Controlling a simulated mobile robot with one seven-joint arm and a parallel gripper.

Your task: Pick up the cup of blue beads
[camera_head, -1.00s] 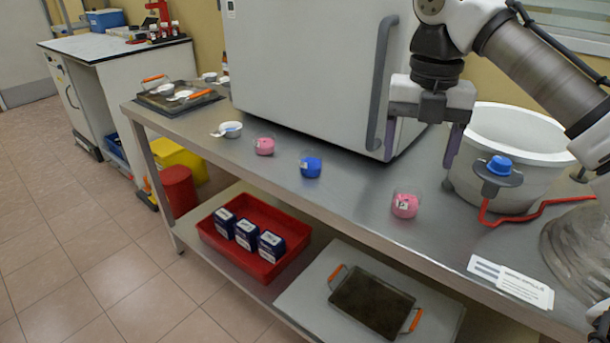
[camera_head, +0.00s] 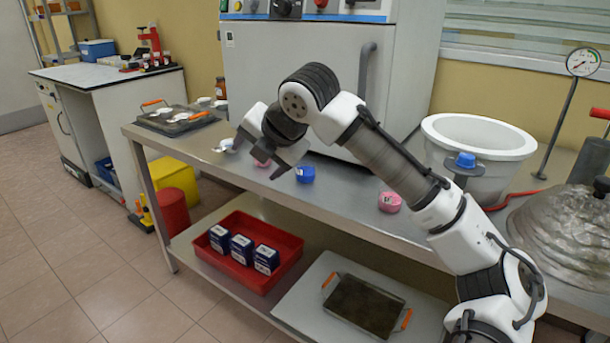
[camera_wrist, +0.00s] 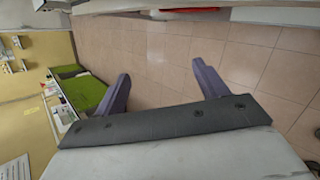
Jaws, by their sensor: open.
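The cup of blue beads (camera_head: 305,175) stands upright on the steel table in the head view, just right of my gripper. My gripper (camera_head: 258,156) is over the table's left part, with its fingers angled down. In the wrist view its two fingers (camera_wrist: 160,75) are wide apart with nothing between them. One pink cup (camera_head: 262,163) is partly hidden behind the gripper. Another pink cup (camera_head: 390,202) stands farther right. The blue cup does not show in the wrist view.
A white tub (camera_head: 475,135) stands at the right of the table, and a large grey oven (camera_head: 290,75) behind the cups. A white dish (camera_head: 227,146) and a tray (camera_head: 172,127) are at the left. A red bin (camera_head: 225,262) with blue boxes is on the lower shelf.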

